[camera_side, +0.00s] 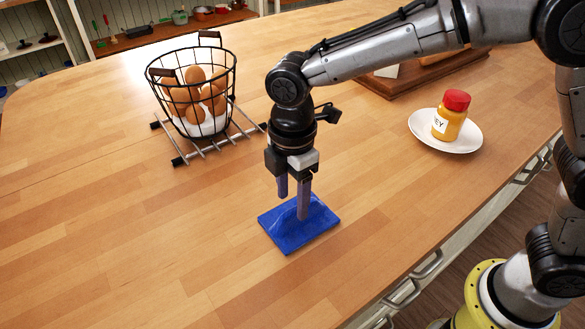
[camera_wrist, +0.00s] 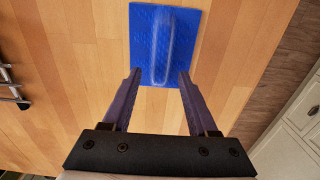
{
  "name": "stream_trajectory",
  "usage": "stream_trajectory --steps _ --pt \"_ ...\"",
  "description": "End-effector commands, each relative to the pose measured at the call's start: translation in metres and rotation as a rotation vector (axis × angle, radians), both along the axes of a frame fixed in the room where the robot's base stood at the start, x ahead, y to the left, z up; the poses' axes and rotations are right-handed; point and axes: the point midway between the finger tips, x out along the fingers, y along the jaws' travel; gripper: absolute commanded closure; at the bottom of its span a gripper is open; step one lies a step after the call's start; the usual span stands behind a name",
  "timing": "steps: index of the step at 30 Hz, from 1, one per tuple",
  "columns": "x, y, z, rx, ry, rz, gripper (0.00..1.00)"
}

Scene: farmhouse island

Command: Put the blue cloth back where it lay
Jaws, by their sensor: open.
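The blue cloth (camera_side: 292,231) lies flat on the wooden island top in the side view, with a raised fold along its middle. It also shows at the top of the wrist view (camera_wrist: 190,28), where the fold runs towards my gripper. My gripper (camera_side: 293,203) points down at the cloth. In the wrist view my gripper (camera_wrist: 158,76) is open, with its two fingertips apart on either side of the fold's near end. Nothing is held. Whether the fingertips touch the cloth I cannot tell.
A black wire basket (camera_side: 173,104) of brown eggs stands on a metal rack (camera_side: 214,147) behind and left of the cloth. A yellow jar with a red lid (camera_side: 451,115) stands on a white plate (camera_side: 420,122) to the right. The wood left of the cloth is clear.

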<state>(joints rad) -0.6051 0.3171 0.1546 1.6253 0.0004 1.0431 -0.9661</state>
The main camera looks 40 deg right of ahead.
Motion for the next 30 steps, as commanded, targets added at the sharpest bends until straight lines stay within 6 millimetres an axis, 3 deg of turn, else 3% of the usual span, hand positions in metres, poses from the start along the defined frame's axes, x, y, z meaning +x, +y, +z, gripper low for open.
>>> stream_trajectory --steps 3,10,15,23,26,30 --pt "0.001 0.0 0.027 0.003 -0.004 0.0 0.41" --pt "0.0 0.0 0.065 0.001 -0.001 0.0 0.41" --pt "0.0 0.0 0.078 0.0 0.0 0.0 0.41" --pt "0.0 -0.002 0.081 0.0 0.0 -0.005 0.41" --pt "-0.003 -0.014 0.088 0.011 -0.016 -0.057 0.41" --pt "-0.017 -0.062 0.11 0.05 -0.07 -0.26 0.41"
